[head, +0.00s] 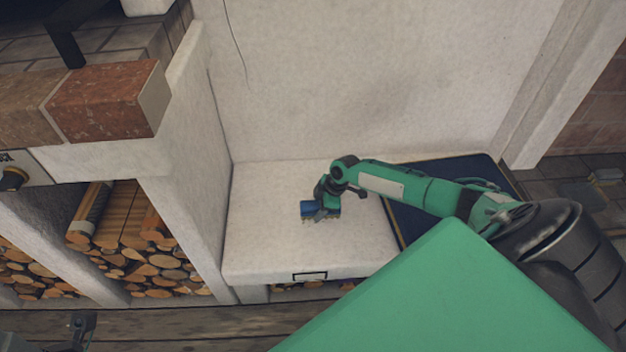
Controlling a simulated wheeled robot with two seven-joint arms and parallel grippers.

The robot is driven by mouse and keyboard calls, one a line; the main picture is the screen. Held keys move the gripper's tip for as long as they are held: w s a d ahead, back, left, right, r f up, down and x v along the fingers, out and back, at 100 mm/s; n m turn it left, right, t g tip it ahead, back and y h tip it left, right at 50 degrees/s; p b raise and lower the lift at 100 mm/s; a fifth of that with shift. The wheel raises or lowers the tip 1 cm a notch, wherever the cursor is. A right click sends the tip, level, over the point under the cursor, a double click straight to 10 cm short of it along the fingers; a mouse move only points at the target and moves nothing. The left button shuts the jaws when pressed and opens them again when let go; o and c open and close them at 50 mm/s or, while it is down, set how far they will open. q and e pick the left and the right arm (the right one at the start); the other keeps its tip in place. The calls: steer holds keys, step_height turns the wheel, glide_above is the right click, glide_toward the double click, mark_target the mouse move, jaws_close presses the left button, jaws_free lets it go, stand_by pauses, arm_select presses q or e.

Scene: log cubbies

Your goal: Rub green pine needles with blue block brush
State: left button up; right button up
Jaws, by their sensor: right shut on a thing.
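My right arm reaches in from the right over a pale stone ledge (270,240). Its gripper (325,207) is shut on the blue block brush (308,208), low over or on the ledge top; I cannot tell whether the brush touches it. A thin yellowish edge shows under the brush, too small to tell as bristles or needles. I cannot make out any green pine needles; the brush and gripper may hide them. A dark part of my left gripper (82,326) shows at the bottom left corner, away from the ledge; its jaws are unclear.
A dark blue mat with a yellowish edge (470,170) lies on the ledge's right, under my right arm. Plaster walls stand behind and left of the ledge. Cubbies at left hold stacked logs (140,262). A brick shelf (105,100) juts out upper left. The ledge's left part is bare.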

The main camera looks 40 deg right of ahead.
mark_target(307, 204)
steer(key=shift+s+d, duration=0.6)
steer(key=shift+d, duration=0.35)
steer(key=shift+w+a, duration=0.1)
steer(key=shift+a, duration=0.05)
steer(key=shift+w+a, duration=0.55)
steer(key=shift+a, duration=0.4)
steer(key=shift+w+a, duration=0.55)
steer(key=shift+a, duration=0.35)
steer(key=shift+w+a, duration=0.6)
steer(key=shift+a, duration=0.35)
steer(key=shift+w+a, duration=0.3)
steer(key=shift+a, duration=0.2)
steer(key=shift+w+a, duration=0.3)
steer(key=shift+a, duration=0.2)
